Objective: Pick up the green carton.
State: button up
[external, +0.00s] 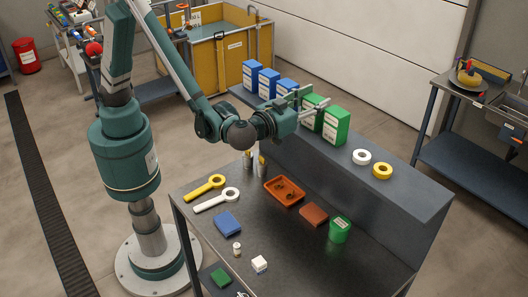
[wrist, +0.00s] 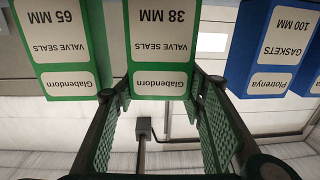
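Two green cartons stand upright side by side on the raised grey shelf. The left one (external: 311,112) also shows in the wrist view (wrist: 162,45), labelled "38 MM valve seals" and upside down. The right one (external: 336,125) is labelled "65 MM" in the wrist view (wrist: 63,45). My gripper (external: 314,97) is open at the left green carton. In the wrist view its two fingers (wrist: 160,94) are apart, with the 38 MM carton centred between and beyond them. I cannot tell whether either finger touches it.
Several blue cartons (external: 268,82) stand left of the green ones, one (wrist: 270,45) near my fingers. White (external: 362,157) and yellow (external: 382,171) rings lie farther right on the shelf.

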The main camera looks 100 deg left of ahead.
jog(key=shift+r, duration=0.15)
jog(key=shift+c, duration=0.2)
jog(key=shift+r, duration=4.9)
jog(key=shift+r, duration=0.25)
notch_tip(320, 180, up, 4)
jog(key=r, duration=0.1)
jog(key=s+d+f+m+t+h+b, duration=0.1)
jog(key=s+d+m+t+h+b, duration=0.15)
jog(key=d+b, duration=0.9)
jog(key=s+d+m+t+h+b, duration=0.3)
jog(key=d+b, duration=0.5)
jog(key=d, duration=0.6)
notch_tip(320, 180, down, 42)
jog(key=w+h, duration=0.1)
jog(key=shift+f+g, duration=0.15)
jog(key=shift+g, duration=0.3)
